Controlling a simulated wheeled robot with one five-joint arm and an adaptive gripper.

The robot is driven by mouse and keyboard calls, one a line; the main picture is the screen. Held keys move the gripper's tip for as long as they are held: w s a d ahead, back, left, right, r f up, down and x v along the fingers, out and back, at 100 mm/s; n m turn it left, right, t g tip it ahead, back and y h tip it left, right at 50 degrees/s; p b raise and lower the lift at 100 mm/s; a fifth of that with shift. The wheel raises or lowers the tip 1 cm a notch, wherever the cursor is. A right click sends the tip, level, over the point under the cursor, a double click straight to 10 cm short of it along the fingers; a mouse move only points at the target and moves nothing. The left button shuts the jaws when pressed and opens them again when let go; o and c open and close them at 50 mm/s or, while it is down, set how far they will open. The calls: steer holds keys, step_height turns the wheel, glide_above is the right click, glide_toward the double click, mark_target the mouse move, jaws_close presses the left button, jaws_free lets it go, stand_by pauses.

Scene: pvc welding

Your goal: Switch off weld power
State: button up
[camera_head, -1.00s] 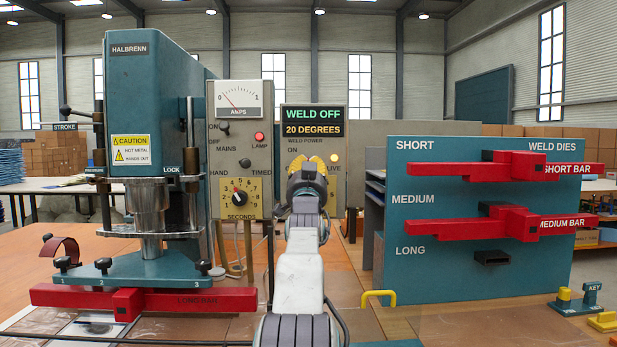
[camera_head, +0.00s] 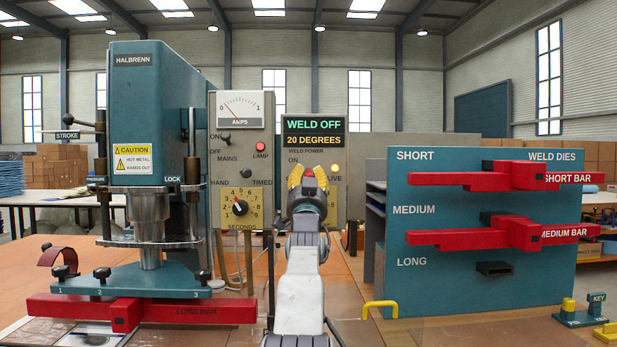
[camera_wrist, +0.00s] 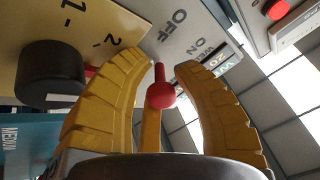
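In the wrist view, a red ball-ended lever (camera_wrist: 161,92) sticks out between my two spread yellow fingers, with gaps on both sides. OFF and ON labels are printed beside it. I cannot tell which label it points to.
The press (camera_head: 150,120) stands left, with a red long bar (camera_head: 195,310) at its base. A red lamp (camera_head: 260,147) and seconds dial (camera_head: 239,206) are beside the panel. A black knob (camera_wrist: 50,75) is close to my fingers. The die board (camera_head: 480,270) stands right.

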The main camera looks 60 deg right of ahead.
steer(key=o, duration=0.4)
steer(key=shift+f, duration=0.1)
steer(key=shift+s, duration=0.1)
steer(key=shift+r+v, duration=0.15)
steer(key=shift+v, duration=1.8)
steer(key=shift+r+v, duration=0.1)
steer(key=shift+v, duration=1.85)
steer(key=shift+a, duration=0.2)
